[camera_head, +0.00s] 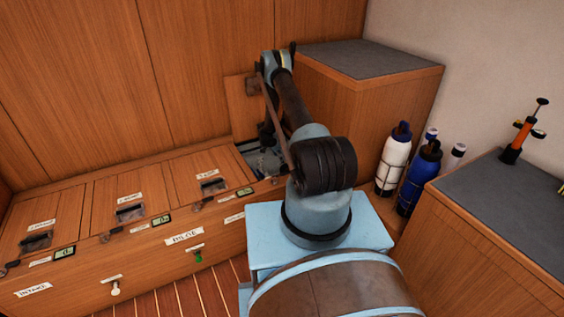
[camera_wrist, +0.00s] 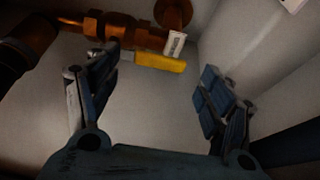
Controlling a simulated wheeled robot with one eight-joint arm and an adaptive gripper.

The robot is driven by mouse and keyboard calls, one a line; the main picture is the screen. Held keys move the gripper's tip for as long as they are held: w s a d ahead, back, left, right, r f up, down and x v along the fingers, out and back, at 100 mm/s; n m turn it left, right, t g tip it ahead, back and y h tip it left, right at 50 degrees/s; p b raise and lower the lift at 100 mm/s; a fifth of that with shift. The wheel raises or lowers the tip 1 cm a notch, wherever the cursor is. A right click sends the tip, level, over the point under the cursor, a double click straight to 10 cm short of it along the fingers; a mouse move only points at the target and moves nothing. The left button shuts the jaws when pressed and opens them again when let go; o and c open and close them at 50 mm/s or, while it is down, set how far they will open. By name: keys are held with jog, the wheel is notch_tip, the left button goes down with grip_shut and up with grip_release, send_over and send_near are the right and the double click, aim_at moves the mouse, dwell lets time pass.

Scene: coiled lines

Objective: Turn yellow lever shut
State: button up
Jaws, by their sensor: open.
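The yellow lever (camera_wrist: 155,62) shows in the wrist view at the upper middle, lying roughly crosswise just below a copper-coloured pipe (camera_wrist: 120,25). Its left end meets a small metal fitting by the pipe. My gripper (camera_wrist: 155,85) is open, with one dark blue padded finger on each side of the picture. The lever lies beyond the space between the fingers, and I cannot tell if the left finger touches its fitting. In the head view my arm reaches into an open hatch compartment (camera_head: 262,160); the lever and my gripper are hidden there.
A raised wooden hatch lid (camera_head: 243,105) stands behind the opening. A wooden cabinet (camera_head: 345,110) is close on the right. Bottles, one white (camera_head: 393,160) and one blue (camera_head: 418,178), stand beside it. In the wrist view a white tag (camera_wrist: 174,44) hangs by the lever, and pale walls enclose the space.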

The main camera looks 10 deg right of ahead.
jog(key=shift+x, duration=1.1)
jog(key=c, duration=1.5)
jog(key=shift+a, duration=0.1)
